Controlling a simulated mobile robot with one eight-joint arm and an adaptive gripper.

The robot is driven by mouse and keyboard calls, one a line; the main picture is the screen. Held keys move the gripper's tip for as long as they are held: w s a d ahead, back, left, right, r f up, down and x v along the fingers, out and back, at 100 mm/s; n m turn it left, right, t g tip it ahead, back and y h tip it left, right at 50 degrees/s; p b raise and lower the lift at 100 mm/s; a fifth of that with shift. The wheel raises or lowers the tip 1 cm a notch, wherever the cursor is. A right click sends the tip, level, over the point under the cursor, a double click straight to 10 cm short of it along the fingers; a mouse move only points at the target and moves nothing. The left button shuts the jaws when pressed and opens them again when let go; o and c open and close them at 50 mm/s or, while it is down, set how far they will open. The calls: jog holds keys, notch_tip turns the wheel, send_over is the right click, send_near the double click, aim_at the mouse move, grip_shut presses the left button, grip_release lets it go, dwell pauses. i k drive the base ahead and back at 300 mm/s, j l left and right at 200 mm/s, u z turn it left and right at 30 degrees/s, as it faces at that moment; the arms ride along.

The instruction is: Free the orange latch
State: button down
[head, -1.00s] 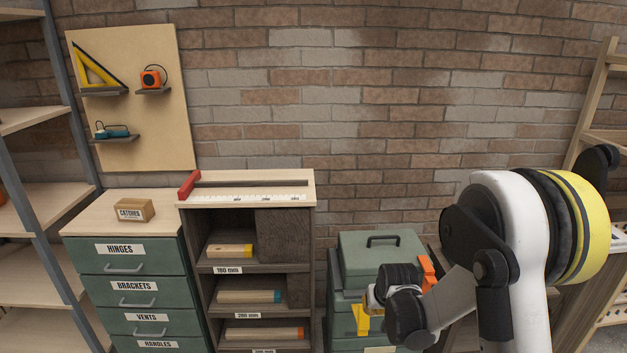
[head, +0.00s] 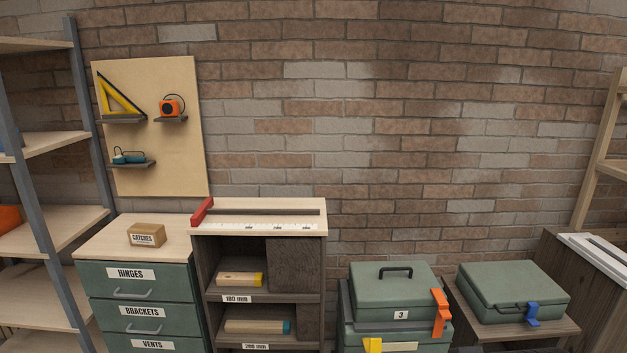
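An orange latch (head: 441,313) hangs on the right front corner of the green case (head: 383,291) marked 3, which has a dark handle on its lid. The case's lid looks closed. It sits on top of another green box with a yellow latch (head: 373,345) at the picture's lower edge. I cannot tell whether the orange latch is fastened. My gripper is not in view, and nothing covers the orange latch.
A second green case (head: 512,290) with a blue latch (head: 531,313) lies on a wooden stand to the right. A shelf unit (head: 317,266) with wood blocks and a drawer cabinet (head: 137,297) stand to the left. A brick wall is behind.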

aim_at(443, 312)
jog(key=i+l, duration=0.2)
jog(key=i, duration=0.3)
jog(key=i+l, duration=0.15)
jog(key=i, duration=0.3)
jog(key=l+z, duration=0.05)
